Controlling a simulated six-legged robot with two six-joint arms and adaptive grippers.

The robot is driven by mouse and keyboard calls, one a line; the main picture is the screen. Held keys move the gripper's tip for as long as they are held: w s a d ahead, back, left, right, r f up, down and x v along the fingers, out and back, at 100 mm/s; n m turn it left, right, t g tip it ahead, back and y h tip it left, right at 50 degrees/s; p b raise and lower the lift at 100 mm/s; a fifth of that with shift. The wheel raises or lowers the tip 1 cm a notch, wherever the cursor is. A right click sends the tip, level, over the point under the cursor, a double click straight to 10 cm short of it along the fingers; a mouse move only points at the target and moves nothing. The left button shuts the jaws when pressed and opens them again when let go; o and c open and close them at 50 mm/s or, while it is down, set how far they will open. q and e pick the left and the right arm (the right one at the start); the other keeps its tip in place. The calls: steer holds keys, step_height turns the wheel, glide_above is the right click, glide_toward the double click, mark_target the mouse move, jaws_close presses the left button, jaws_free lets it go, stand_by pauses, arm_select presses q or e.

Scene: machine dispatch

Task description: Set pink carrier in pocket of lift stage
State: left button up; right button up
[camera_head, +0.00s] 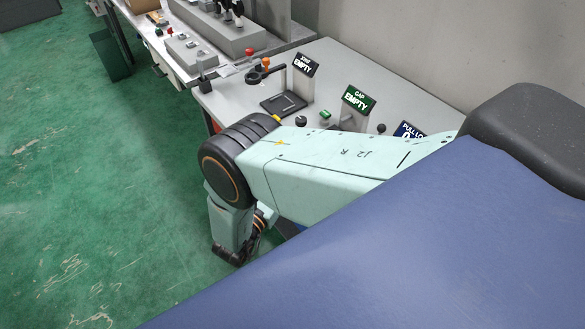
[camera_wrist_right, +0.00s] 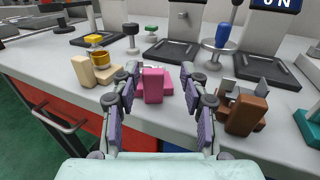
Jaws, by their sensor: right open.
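The pink carrier (camera_wrist_right: 153,86) stands upright near the table's front edge in the right wrist view, with a pink base part behind it. My right gripper (camera_wrist_right: 160,76) is open, its two fingers to the left and right of the carrier with gaps on both sides. In the head view my right arm covers the carrier and that part of the table. I cannot tell for certain which fixture is the lift stage; a black square tray (camera_wrist_right: 174,54) lies behind the carrier. My left gripper is not in view.
A tan block with an orange cylinder (camera_wrist_right: 96,56) stands left of the carrier and a brown block (camera_wrist_right: 246,115) right. A round stand holds a blue cylinder (camera_wrist_right: 222,35). Signs reading EMPTY (camera_head: 359,101) stand on the table (camera_head: 345,60). Green floor (camera_head: 100,200) is open at left.

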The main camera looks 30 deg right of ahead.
steer(key=v, duration=0.3)
steer(key=shift+a, duration=0.1)
steer(key=p+x, duration=0.1)
steer(key=x, duration=0.6)
steer(key=shift+w+d, duration=0.1)
steer(key=shift+d, duration=0.2)
steer(key=shift+w+r, duration=0.15)
steer(key=shift+s+a+r, duration=0.2)
steer(key=shift+s+r, duration=0.15)
steer(key=shift+d+f, duration=0.1)
steer(key=shift+w+f, duration=0.1)
steer(key=shift+w, duration=0.05)
